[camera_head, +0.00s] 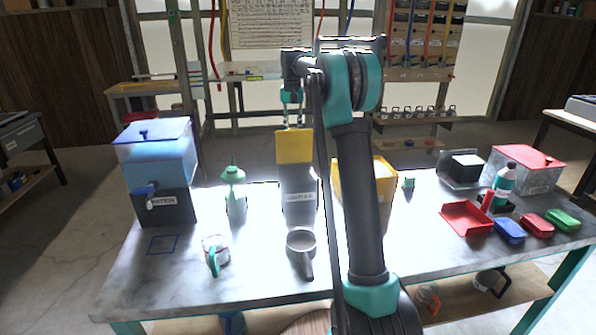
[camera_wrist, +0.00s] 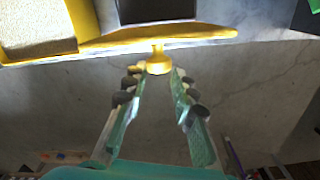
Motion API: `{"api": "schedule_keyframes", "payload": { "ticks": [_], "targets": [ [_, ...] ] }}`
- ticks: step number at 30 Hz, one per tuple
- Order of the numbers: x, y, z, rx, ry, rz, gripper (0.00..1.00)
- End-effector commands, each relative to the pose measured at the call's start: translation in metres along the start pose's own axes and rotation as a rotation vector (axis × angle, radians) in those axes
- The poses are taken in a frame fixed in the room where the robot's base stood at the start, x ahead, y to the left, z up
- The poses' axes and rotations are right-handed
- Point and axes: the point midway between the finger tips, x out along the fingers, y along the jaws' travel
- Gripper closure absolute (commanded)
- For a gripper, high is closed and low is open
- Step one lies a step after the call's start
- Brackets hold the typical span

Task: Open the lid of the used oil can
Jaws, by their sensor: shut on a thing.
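The used oil can appears to be the grey can (camera_head: 299,190) with a small white label, standing mid-table. Its yellow lid (camera_head: 294,146) shows as a broad yellow face above the grey body and looks tilted; how far it is open I cannot tell. My gripper (camera_head: 293,122) is above the lid, pointing down. In the wrist view the lid (camera_wrist: 205,36) is a thin yellow strip seen nearly edge-on, with a yellow knob (camera_wrist: 158,62). My gripper's fingertips (camera_wrist: 157,80) are on both sides of this knob, shut on it. The can's inside is hidden.
A blue tank (camera_head: 155,165) with a tap and a green bottle (camera_head: 235,190) stand left. A white mug (camera_head: 216,247) and a grey cup (camera_head: 300,240) are in front. A yellow container (camera_head: 384,172) is partly behind my arm. A red tray (camera_head: 466,217) lies right.

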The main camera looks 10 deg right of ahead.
Motion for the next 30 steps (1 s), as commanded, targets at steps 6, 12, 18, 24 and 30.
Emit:
{"api": "schedule_keyframes", "payload": {
  "ticks": [6, 12, 18, 24, 30],
  "targets": [
    [0.002, -0.004, -0.002, -0.002, -0.001, -0.003, 0.83],
    [0.007, -0.007, -0.013, -0.002, -0.001, -0.004, 0.83],
    [0.013, -0.011, -0.023, -0.002, -0.001, -0.003, 0.84],
    [0.016, -0.013, -0.029, -0.003, -0.001, -0.003, 0.85],
    [0.016, -0.013, -0.029, -0.003, -0.001, -0.003, 0.73]
  ]
}}
